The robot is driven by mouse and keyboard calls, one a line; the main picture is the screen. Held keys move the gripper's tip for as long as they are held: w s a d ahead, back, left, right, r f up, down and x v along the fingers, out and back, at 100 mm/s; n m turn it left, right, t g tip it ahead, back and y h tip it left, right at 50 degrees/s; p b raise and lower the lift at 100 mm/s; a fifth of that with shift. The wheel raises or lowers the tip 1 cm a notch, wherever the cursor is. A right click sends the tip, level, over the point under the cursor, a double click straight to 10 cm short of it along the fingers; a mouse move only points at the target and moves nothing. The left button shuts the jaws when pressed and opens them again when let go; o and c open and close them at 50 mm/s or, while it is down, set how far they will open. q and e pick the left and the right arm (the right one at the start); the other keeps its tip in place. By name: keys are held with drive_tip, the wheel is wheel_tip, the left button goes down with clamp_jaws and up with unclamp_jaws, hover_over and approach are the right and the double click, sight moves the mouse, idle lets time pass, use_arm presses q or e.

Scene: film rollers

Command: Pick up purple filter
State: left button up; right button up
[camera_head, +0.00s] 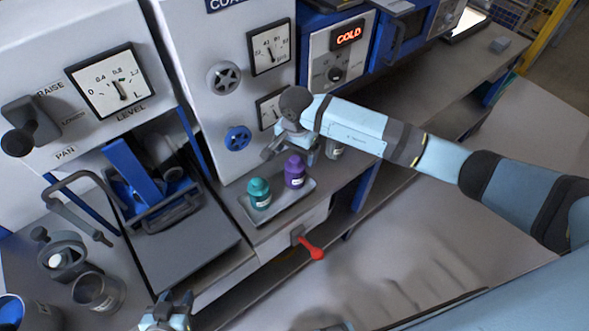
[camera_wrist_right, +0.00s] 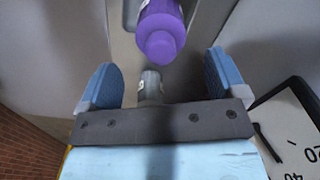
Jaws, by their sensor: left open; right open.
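The purple filter (camera_head: 294,171) is a small bottle-shaped piece with a narrower top, standing upright on a grey tray (camera_head: 283,207). A teal filter (camera_head: 259,193) stands to its left on the same tray. My right gripper (camera_head: 288,150) is just above and behind the purple filter in the head view. In the right wrist view the purple filter (camera_wrist_right: 161,30) is beyond the open fingers (camera_wrist_right: 162,80), with nothing between them but a grey piece (camera_wrist_right: 150,86) seen farther off. My left gripper (camera_head: 168,312) is at the bottom edge, partly cut off.
A grey filter-like piece (camera_head: 334,148) stands right of the tray, partly behind my right arm. A red-handled lever (camera_head: 310,247) sticks out below the tray. Panels with gauges (camera_head: 268,48) rise close behind. Metal cups (camera_head: 98,291) stand at the lower left.

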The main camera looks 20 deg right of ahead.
sight(295, 166)
drive_tip(key=shift+f, duration=0.7)
drive_tip(key=shift+a+f+p, duration=0.1)
drive_tip(key=shift+f+p, duration=0.2)
wheel_tip(295, 166, down, 4)
drive_tip(key=shift+s+a+r+p, duration=0.1)
drive_tip(key=shift+s+r+p, duration=0.05)
drive_tip(key=shift+p, duration=0.5)
drive_tip(key=shift+f, duration=0.45)
drive_tip(key=c, duration=0.9)
